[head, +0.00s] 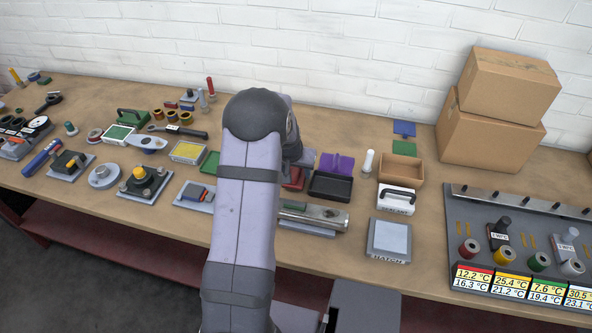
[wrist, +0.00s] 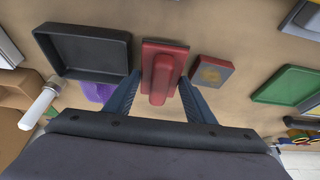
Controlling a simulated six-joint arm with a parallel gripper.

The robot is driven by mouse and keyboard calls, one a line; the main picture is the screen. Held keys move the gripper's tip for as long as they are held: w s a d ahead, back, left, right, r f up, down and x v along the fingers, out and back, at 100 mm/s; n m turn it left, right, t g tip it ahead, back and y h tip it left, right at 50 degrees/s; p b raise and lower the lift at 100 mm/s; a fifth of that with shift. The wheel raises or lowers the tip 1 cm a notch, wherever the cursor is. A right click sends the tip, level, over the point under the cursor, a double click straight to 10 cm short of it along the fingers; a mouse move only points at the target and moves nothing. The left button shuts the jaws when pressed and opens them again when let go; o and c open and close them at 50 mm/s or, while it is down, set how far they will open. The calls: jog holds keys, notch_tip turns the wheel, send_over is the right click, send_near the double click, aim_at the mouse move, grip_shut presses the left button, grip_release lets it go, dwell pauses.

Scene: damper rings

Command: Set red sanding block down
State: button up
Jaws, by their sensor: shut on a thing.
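The red sanding block (wrist: 163,62) is a flat red base with a raised red grip along its middle. In the wrist view it lies between the two blue-grey fingers of my gripper (wrist: 160,88), which is shut on the grip. I cannot tell whether its base touches the bench or hangs just above it. In the head view only part of the red block (head: 293,180) shows beside my arm, which hides most of my gripper.
A black tray (wrist: 91,68) stands close to the block on one side, a small red box (wrist: 211,71) on the other. A green tray (wrist: 288,85), a purple block (head: 340,164) and a white cylinder (head: 368,162) are nearby. Bare bench lies beyond the block.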

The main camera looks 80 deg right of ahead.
jog(key=shift+f, duration=0.1)
jog(key=shift+f+b, duration=0.65)
jog(key=shift+f, duration=0.2)
dwell(0.5)
jog(key=o, duration=1.1)
jog(key=shift+a+r+b, duration=0.1)
jog(key=shift+r+b, duration=0.3)
jog(key=shift+r, duration=0.15)
jog(key=shift+b+v, duration=0.65)
jog(key=shift+v, duration=2.5)
jog(key=shift+w+a, duration=0.1)
